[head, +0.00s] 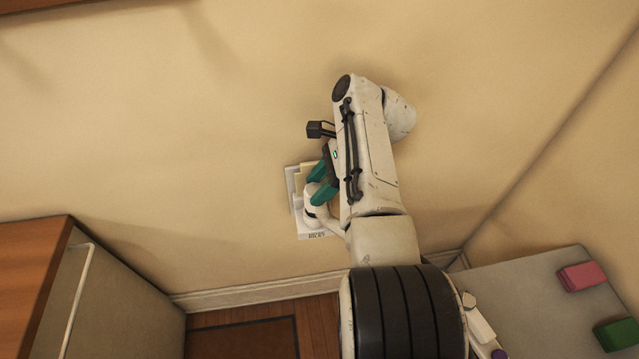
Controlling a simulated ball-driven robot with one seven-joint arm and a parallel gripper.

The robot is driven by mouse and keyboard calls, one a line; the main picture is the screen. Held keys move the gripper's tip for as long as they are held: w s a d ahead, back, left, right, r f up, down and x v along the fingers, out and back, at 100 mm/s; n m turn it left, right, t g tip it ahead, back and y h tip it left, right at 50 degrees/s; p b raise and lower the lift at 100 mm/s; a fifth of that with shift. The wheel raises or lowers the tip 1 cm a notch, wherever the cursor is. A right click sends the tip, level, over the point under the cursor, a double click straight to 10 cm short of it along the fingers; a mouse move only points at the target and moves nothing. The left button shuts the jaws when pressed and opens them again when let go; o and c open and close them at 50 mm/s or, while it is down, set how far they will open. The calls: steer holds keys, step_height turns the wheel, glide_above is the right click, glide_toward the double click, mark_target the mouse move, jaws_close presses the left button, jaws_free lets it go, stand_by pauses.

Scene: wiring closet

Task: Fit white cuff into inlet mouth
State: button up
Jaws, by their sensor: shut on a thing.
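My gripper (322,186) has teal fingers and is shut on the white cuff (313,190), at the wall in the middle of the head view. A white hose-like piece (328,219) runs from the cuff down and right, behind my arm. The inlet plate (299,214) is a pale panel on the wall behind the cuff, with dark lettering at its lower edge. The inlet mouth is hidden behind the cuff, fingers and arm. I cannot tell whether the cuff touches the mouth or stands apart from it.
A wooden-topped cabinet (30,262) stands at the lower left. A grey table (530,285) at the lower right bears a pink block (582,276), a green block (617,334) and a white item (479,320). The beige wall (180,130) around my gripper is clear.

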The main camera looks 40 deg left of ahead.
steer(key=shift+f+b, duration=0.65)
steer(key=shift+f, duration=0.15)
steer(key=o, duration=1.3)
steer(key=shift+r, duration=0.1)
steer(key=p+v, duration=0.1)
steer(key=v, duration=0.4)
steer(key=shift+p, duration=0.4)
steer(key=b+v, duration=0.1)
steer(key=v, duration=0.9)
steer(key=shift+w+d+r, duration=0.2)
steer(key=shift+r, duration=0.05)
